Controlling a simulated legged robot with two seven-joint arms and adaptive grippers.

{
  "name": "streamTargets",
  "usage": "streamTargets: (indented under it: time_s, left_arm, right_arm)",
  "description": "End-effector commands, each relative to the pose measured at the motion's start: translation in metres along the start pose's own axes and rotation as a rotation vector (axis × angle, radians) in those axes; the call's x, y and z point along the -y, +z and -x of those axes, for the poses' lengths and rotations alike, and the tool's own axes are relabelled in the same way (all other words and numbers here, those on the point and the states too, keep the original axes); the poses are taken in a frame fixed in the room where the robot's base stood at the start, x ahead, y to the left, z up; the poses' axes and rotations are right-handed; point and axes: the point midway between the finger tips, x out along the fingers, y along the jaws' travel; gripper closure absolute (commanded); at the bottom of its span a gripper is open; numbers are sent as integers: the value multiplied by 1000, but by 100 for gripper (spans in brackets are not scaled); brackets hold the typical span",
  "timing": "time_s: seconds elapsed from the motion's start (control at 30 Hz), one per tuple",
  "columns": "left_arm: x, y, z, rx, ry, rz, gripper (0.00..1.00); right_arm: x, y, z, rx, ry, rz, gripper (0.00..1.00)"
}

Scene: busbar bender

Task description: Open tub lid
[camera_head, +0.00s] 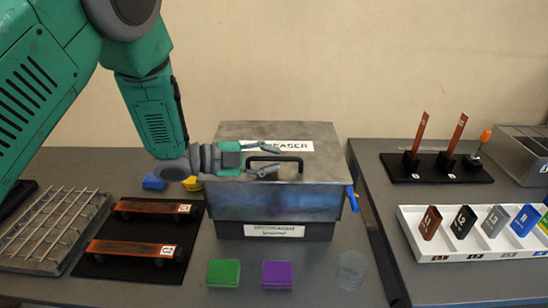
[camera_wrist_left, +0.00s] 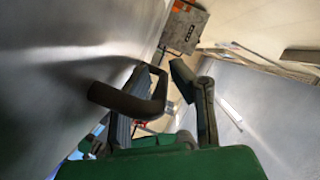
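The metal tub (camera_head: 275,205) stands on the grey table in the head view, with its flat grey lid (camera_head: 310,132) down on it. A black bar handle (camera_head: 298,162) sits on the lid's front part; it also shows as a dark bent bar in the left wrist view (camera_wrist_left: 120,102). My left gripper (camera_head: 279,160) is at the handle, with its fingers spread above and below the bar. In the left wrist view the fingers (camera_wrist_left: 168,92) are apart, and part of the handle reaches between them. Whether they touch it I cannot tell. My right gripper is not in view.
A blue lever (camera_head: 352,198) is at the tub's right side. Green (camera_head: 224,273) and purple (camera_head: 277,274) blocks and a clear cup (camera_head: 351,270) stand in front. A black board with copper bars (camera_head: 132,249) lies left. A white tray (camera_head: 480,247) holds coloured plates at right.

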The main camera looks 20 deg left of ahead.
Motion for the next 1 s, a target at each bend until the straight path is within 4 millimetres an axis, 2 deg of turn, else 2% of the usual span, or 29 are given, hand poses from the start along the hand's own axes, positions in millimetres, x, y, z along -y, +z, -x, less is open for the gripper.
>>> streamTargets:
  time_s: [0.2,0.27,0.3,0.8,1.0]
  left_arm:
    - [-1,-6,-7,2,6,-5,81]
    - [-1,-8,-9,3,7,-6,99]
    - [-1,-9,-10,3,7,-7,100]
    - [-2,-16,-8,-11,10,-6,100]
    - [15,-14,-13,-12,24,25,100]
  right_arm:
    - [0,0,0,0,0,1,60]
    - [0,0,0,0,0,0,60]
    - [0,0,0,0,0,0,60]
    - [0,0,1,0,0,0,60]
    - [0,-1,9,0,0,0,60]
